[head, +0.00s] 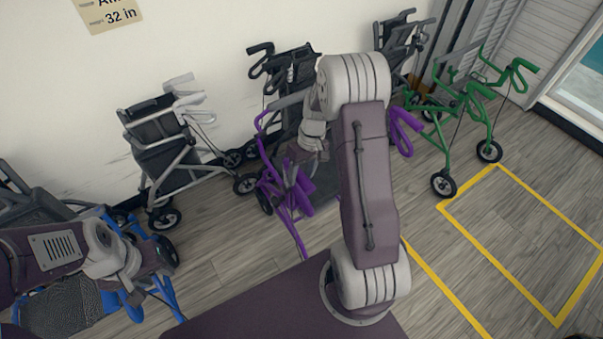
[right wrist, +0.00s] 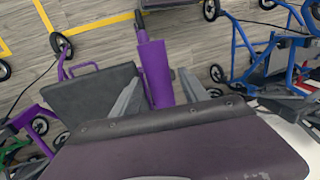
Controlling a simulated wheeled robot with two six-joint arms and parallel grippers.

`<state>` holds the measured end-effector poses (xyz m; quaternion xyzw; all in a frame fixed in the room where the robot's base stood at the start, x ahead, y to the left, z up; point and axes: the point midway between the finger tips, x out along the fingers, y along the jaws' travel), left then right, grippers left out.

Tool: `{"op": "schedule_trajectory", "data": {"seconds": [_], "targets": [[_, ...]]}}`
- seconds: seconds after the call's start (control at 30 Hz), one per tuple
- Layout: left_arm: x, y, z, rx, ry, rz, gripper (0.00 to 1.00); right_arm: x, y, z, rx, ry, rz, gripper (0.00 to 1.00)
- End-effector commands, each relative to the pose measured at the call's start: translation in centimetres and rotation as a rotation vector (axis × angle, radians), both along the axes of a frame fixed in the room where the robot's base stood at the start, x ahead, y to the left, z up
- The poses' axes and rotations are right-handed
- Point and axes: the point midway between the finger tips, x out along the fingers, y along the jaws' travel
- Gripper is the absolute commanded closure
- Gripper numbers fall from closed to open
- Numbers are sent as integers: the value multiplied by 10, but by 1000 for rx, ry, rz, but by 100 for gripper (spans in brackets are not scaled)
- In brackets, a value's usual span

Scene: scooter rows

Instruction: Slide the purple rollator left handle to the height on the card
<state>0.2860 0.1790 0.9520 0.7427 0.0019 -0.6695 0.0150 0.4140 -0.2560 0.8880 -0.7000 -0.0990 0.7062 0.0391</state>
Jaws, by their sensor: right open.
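The purple rollator (head: 291,219) stands in the middle of the head view, partly hidden behind my right arm. One purple handle grip (head: 303,197) is below my right gripper (head: 302,158); the other grip (head: 403,131) shows right of the arm. In the right wrist view a purple handle (right wrist: 155,75) lies between the two grey fingers of my open right gripper (right wrist: 160,92); contact cannot be told. The card (head: 108,13) on the wall reads "32 in"; its top is cut off. My left gripper (head: 152,262) is at the lower left over a blue rollator, its fingers unclear.
A grey rollator (head: 166,150) and dark folded ones (head: 289,72) stand along the wall. A green rollator (head: 465,115) is at right and a blue one (head: 167,294) at lower left. Yellow floor lines (head: 530,302) frame clear floor at right.

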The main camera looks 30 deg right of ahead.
Motion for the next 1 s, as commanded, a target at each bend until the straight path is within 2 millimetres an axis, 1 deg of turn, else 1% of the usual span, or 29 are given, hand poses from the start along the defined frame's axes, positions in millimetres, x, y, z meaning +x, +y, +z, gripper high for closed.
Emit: {"op": "schedule_trajectory", "data": {"seconds": [0.03, 0.07, 0.1, 0.17, 0.2, 0.23, 1.0], "targets": [[0, 0, 0, 0, 0, 0, 64, 0, 0, 0, 0, 0, 0, 51], [0, 0, 0, 0, 0, 0, 64, 0, 0, 0, 0, 0, 0, 59], [0, 0, 0, 0, 0, 0, 64, 0, 0, 0, 0, 0, 0, 70], [0, 0, 0, 0, 0, 0, 64, 0, 0, 0, 0, 0, 0, 87], [0, 0, 0, 0, 0, 0, 64, 0, 0, 0, 0, 0, 0, 98], [0, 0, 0, 0, 0, 0, 64, 0, 0, 0, 0, 0, 0, 100], [0, 0, 0, 0, 0, 0, 64, 1, 0, 1, -1, -2, 0, 100]]}}
